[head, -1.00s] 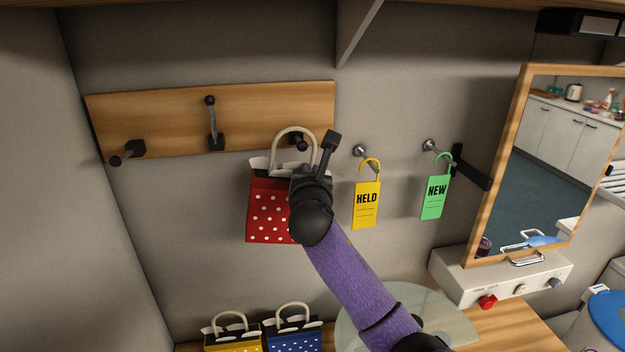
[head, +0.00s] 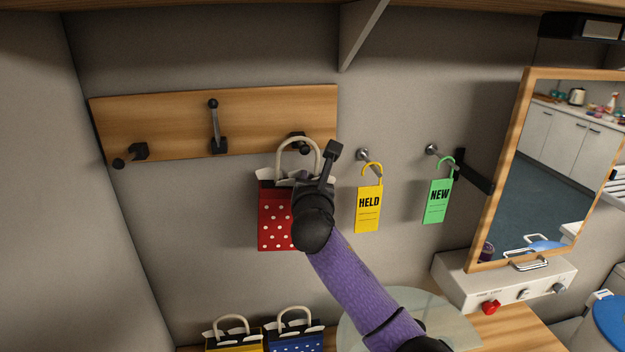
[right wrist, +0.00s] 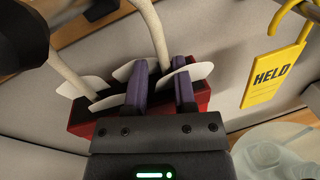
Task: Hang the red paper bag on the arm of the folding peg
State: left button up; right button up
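The red paper bag (head: 274,222) with white dots is upright against the wall below the right end of the wooden peg board (head: 175,110). Its cream handle loops up in front of the right dark peg (head: 305,149); whether the peg's arm carries it I cannot tell. The middle peg (head: 215,130) has its arm standing up. The left peg (head: 135,153) sticks out. My right gripper (right wrist: 161,85) is at the bag's top, its purple fingers apart on either side of the lower end of one handle strand, with a gap visible. My left gripper is not in view.
A yellow HELD tag (head: 369,208) and a green NEW tag (head: 437,202) hang on hooks to the right. A yellow bag (head: 233,345) and a blue bag (head: 296,342) stand below. A mirror (head: 560,165) is at the right. A bracket (head: 360,35) juts down above.

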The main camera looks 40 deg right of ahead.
jog(key=shift+o, duration=0.9)
jog(key=shift+a, duration=0.1)
